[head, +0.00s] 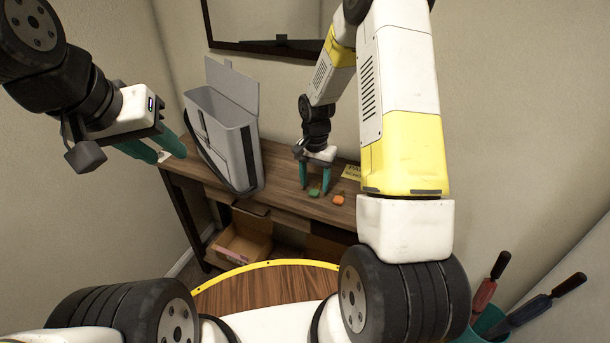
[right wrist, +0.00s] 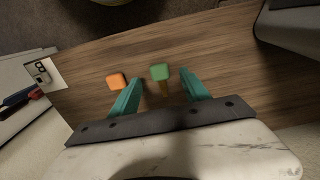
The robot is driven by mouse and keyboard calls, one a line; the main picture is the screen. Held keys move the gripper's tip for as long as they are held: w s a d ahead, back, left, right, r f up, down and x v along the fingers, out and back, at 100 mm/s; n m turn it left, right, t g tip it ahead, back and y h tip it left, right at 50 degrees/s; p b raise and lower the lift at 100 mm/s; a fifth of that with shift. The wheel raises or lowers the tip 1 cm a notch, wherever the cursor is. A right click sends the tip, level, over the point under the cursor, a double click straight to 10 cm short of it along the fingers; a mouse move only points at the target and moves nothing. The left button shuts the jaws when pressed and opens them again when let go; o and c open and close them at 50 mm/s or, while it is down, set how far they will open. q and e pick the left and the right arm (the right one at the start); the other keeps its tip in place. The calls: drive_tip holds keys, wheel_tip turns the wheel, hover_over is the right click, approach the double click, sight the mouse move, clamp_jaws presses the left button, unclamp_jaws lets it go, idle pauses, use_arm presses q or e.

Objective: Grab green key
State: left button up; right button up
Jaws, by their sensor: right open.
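The green key (head: 314,191) lies on the wooden table, below my right gripper (head: 315,184). In the right wrist view the green key's square head (right wrist: 160,72) lies a little beyond the line between the two teal fingertips (right wrist: 160,78). Its brownish shaft (right wrist: 164,89) points back between the fingers. My right gripper is open, and neither finger appears to touch the key.
An orange key (head: 338,199) lies close to the green one; in the right wrist view it is just outside the left finger (right wrist: 115,81). A grey bag (head: 221,125) stands on the table (head: 285,205) to the left. A yellow note (head: 352,172) lies behind.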

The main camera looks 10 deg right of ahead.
sight(316, 190)
drive_tip(key=shift+f, duration=1.35)
clamp_jaws()
drive_tip(key=shift+r, duration=0.2)
